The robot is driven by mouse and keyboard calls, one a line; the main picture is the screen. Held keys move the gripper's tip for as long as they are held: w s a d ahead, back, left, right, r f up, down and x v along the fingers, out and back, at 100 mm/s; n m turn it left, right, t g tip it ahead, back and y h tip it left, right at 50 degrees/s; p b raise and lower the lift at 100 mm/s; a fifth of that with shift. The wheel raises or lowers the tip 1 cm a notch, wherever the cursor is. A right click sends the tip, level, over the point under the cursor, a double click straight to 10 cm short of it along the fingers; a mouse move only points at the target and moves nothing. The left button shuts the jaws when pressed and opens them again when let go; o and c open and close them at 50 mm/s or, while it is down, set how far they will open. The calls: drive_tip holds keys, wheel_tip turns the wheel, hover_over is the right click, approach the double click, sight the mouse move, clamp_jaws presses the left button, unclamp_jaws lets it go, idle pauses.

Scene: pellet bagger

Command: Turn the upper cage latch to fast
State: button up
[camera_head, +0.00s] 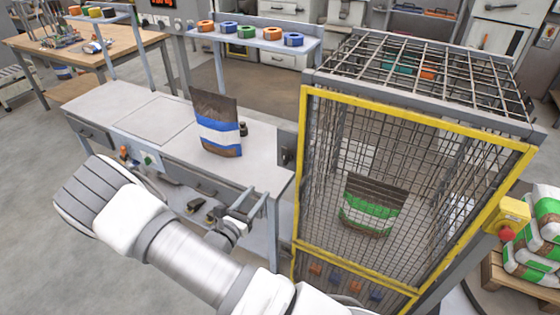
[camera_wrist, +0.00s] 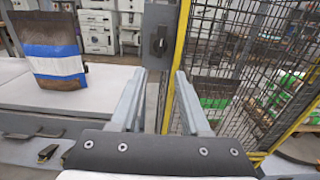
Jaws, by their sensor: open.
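The upper cage latch (camera_head: 286,150) is a small dark handle on a grey plate on the post left of the yellow-framed mesh door (camera_head: 400,112). In the wrist view the upper latch (camera_wrist: 160,44) stands above and beyond my fingertips, roughly centred between them. Its exact turn is too small to tell. My gripper (camera_head: 256,198) is open and empty, below and left of the latch in the head view and apart from it. Both fingers of my gripper (camera_wrist: 160,76) show in the wrist view with a clear gap. The door looks closed.
A brown, blue and white bag (camera_head: 217,125) stands on the grey bench (camera_head: 115,105) left of the cage. A green-banded bag (camera_head: 372,203) is inside the cage. A yellow box with a red button (camera_head: 510,218) is at the cage's right. Space before the latch looks clear.

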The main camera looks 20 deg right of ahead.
sight(284, 159)
drive_tip(key=p+x, duration=0.1)
drive_tip(key=x, duration=1.4)
drive_tip(key=shift+w+d+p, duration=0.15)
drive_tip(key=shift+d+p, duration=0.1)
drive_tip(key=shift+p, duration=0.15)
clamp_jaws()
